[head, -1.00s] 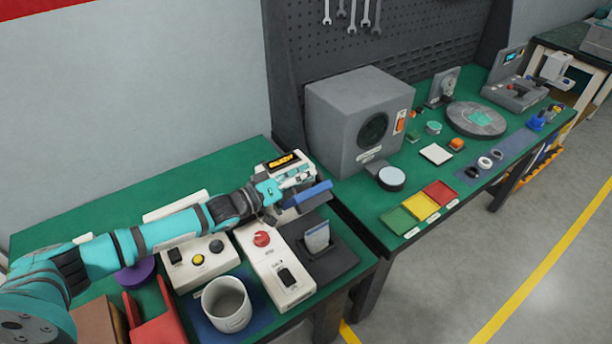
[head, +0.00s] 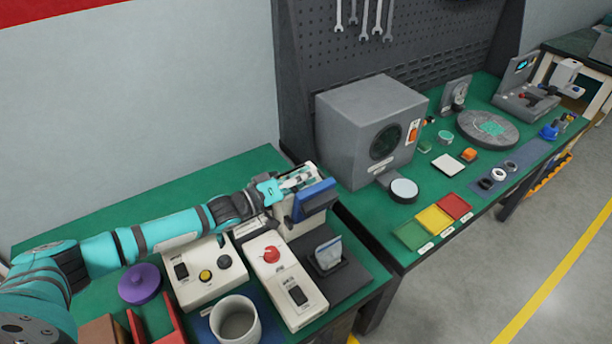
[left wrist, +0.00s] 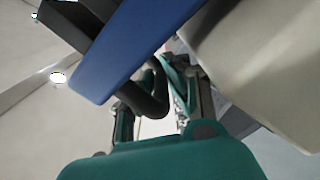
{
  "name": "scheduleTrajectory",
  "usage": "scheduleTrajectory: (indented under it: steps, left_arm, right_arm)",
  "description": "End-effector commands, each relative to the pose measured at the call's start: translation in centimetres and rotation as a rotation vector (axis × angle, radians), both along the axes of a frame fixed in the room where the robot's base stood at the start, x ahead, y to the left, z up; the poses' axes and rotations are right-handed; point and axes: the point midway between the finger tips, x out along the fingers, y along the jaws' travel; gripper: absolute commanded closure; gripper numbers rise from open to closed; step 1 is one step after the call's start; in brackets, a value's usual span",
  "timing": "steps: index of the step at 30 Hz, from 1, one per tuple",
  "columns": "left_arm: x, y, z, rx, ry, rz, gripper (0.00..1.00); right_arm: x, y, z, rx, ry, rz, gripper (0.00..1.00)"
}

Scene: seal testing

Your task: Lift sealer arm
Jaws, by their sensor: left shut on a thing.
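The sealer (head: 285,285) is a cream unit with a red knob and a black switch on the green bench. Its blue sealer arm (head: 316,200) is at the back end, tilted up with its broad face showing. My left gripper (head: 293,183) is at that arm and shut on its handle. In the left wrist view the blue arm (left wrist: 140,45) crosses the top, and a dark curved handle (left wrist: 155,100) lies between my fingers. The exact grip is partly hidden. A clear pouch (head: 328,254) stands in a black holder beside the sealer. My right gripper is out of view.
A cream control box (head: 206,272), a white mug (head: 236,322), a purple lid (head: 140,284) and a red holder (head: 170,318) crowd the bench front. A grey box (head: 355,135) stands to the right. The bench behind my arm is mostly clear.

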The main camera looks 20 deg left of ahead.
Motion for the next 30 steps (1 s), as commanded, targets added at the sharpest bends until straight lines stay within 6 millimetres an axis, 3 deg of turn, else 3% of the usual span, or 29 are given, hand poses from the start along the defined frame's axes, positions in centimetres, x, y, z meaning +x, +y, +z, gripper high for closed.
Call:
scheduleTrajectory:
  steps: [6, 7, 12, 23, 30]
  left_arm:
    - [0.1, 0.1, 0.1, 0.0, -0.003, 0.002, 1.0]
    - [0.1, 0.1, 0.1, 0.0, -0.003, 0.002, 0.84]
    - [0.0, 0.1, 0.1, 0.0, -0.002, 0.002, 0.64]
    - [-0.6, 0.5, -0.3, 0.002, 0.006, 0.002, 0.64]
    - [-4.0, 3.2, -0.3, 0.003, 0.007, 0.002, 0.64]
  right_arm:
    - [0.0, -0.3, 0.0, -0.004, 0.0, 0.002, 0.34]
    - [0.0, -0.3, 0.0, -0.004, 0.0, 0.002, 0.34]
    - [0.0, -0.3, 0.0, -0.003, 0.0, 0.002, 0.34]
    - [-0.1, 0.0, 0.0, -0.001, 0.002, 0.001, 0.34]
    - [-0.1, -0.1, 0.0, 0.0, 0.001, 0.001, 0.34]
